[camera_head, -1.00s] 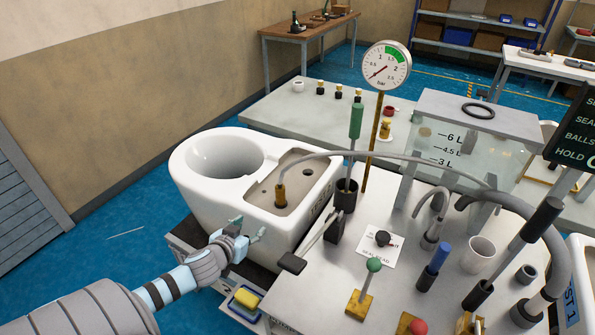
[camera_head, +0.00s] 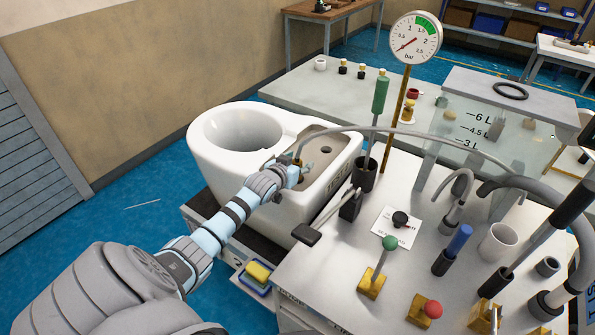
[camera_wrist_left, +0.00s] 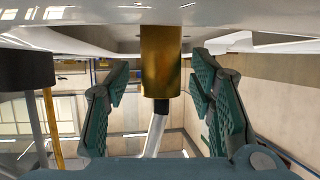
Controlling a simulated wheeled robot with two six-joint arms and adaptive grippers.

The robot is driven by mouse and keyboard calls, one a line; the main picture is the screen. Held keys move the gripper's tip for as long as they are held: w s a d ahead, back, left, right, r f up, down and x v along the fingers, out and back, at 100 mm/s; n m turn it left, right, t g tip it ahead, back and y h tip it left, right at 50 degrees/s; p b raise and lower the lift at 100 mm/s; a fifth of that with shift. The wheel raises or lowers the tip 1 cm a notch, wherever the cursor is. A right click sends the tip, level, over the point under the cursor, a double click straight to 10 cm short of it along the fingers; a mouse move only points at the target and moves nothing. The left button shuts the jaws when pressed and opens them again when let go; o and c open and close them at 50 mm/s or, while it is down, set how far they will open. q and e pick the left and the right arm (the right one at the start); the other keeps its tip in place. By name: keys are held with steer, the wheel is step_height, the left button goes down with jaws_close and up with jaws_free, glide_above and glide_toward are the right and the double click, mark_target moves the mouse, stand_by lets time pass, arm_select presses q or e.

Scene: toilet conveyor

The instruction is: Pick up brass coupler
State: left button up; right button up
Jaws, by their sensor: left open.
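The brass coupler (camera_head: 298,166) stands in the toilet's rear deck on the end of a grey hose, partly hidden by my left gripper. In the left wrist view the coupler (camera_wrist_left: 161,62) is a gold cylinder with the hose (camera_wrist_left: 156,132) running from its end. My left gripper (camera_head: 292,172) is at the coupler. Its green fingers (camera_wrist_left: 163,105) are open on either side, with visible gaps between each finger and the brass. My right gripper is not in view.
The white toilet (camera_head: 215,165) lies under my left arm. A workbench (camera_head: 335,270) to the right holds a black holder with a green-handled tool (camera_head: 380,95), a pressure gauge (camera_head: 414,38), knobs and a white cup (camera_head: 497,243). A clear tank (camera_head: 485,130) stands behind.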

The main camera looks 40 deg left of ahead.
arm_select(q)
steer(key=shift+s+r, duration=0.1)
steer(key=shift+c, duration=1.4)
jaws_close()
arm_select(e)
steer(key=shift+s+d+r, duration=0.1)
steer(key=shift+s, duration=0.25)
